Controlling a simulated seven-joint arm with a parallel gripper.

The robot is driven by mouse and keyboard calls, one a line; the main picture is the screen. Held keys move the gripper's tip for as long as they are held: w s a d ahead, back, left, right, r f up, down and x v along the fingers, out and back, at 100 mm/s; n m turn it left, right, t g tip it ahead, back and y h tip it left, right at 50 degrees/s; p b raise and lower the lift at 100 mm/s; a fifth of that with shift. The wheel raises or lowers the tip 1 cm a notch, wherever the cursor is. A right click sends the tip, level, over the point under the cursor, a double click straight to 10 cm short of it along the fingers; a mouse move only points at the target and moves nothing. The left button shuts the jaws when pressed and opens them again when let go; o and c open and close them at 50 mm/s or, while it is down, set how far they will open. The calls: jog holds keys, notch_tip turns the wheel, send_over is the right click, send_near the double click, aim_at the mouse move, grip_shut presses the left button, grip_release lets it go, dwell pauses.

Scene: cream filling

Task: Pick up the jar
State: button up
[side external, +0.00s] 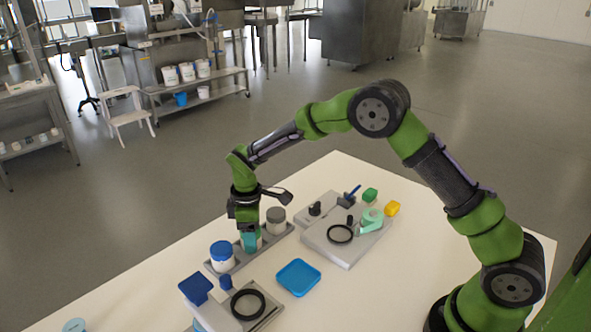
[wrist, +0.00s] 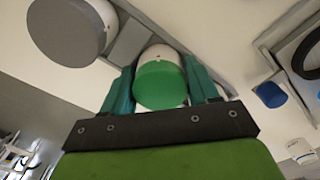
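A white jar with a green lid (wrist: 160,86) stands between the two teal fingers of my gripper (wrist: 160,88) in the wrist view. One finger is on each side of the lid, very close to it; I cannot tell whether they press on it. In the side view my gripper (side external: 250,240) points down at the middle of a narrow grey tray (side external: 287,232) and hides most of this jar. A blue-lidded jar (side external: 222,256) and a grey-lidded jar (side external: 276,216) stand in the same tray, one on each side.
A blue square dish (side external: 298,278) lies right of the tray. Another station with a black ring (side external: 248,304) is at the front. Green (side external: 370,195) and yellow blocks (side external: 393,208) lie beyond.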

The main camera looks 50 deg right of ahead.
jog(key=c, duration=0.6)
jog(key=shift+c, duration=0.2)
jog(key=shift+r, duration=0.15)
